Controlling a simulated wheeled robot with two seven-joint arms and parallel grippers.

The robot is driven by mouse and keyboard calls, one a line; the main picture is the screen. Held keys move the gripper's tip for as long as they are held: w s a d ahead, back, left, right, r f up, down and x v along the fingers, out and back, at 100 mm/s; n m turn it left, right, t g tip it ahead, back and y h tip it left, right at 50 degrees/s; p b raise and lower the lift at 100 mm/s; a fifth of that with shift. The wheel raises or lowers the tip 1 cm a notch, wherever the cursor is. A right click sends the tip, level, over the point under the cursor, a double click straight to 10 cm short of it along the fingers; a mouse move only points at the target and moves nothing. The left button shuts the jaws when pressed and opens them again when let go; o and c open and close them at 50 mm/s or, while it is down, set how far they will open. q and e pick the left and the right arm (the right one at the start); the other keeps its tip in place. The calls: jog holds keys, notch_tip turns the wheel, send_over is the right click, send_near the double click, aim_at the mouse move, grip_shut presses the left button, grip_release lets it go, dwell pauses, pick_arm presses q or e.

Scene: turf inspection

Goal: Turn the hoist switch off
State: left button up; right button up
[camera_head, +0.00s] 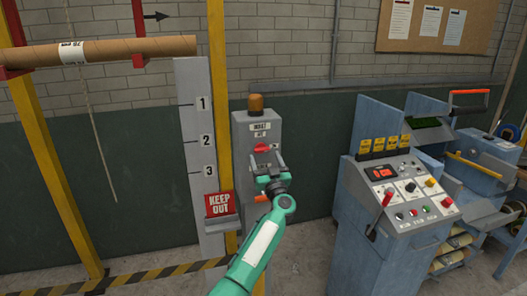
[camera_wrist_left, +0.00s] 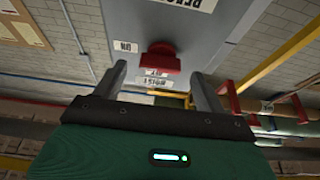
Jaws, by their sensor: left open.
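The hoist switch is a red knob (camera_head: 261,148) on the front of a grey box (camera_head: 241,130) with white labels and an amber lamp (camera_head: 256,103) on top. My left gripper (camera_head: 266,158) is open just in front of the box, slightly below the knob in the head view. In the left wrist view the red knob (camera_wrist_left: 160,58) shows upside down between the two spread fingers of my left gripper (camera_wrist_left: 159,70), beyond their tips. An upside-down "ON" label (camera_wrist_left: 125,47) is beside the knob. I cannot tell whether the fingers touch the knob. My right gripper is not in view.
A blue control console (camera_head: 395,215) with buttons and a red lever stands to the right. A grey numbered post (camera_head: 195,125) and a red "KEEP OUT" sign (camera_head: 219,204) are left of the box. A cardboard roll (camera_head: 120,50) lies on red arms at upper left.

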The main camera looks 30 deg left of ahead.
aim_at(262, 150)
pick_arm(q)
jog(key=shift+x, duration=1.15)
jog(key=shift+w+a+r, duration=0.1)
jog(key=shift+w+a, duration=0.15)
jog(key=shift+a, duration=0.1)
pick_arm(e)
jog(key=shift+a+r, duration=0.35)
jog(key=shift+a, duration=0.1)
pick_arm(q)
jog(key=c, duration=1)
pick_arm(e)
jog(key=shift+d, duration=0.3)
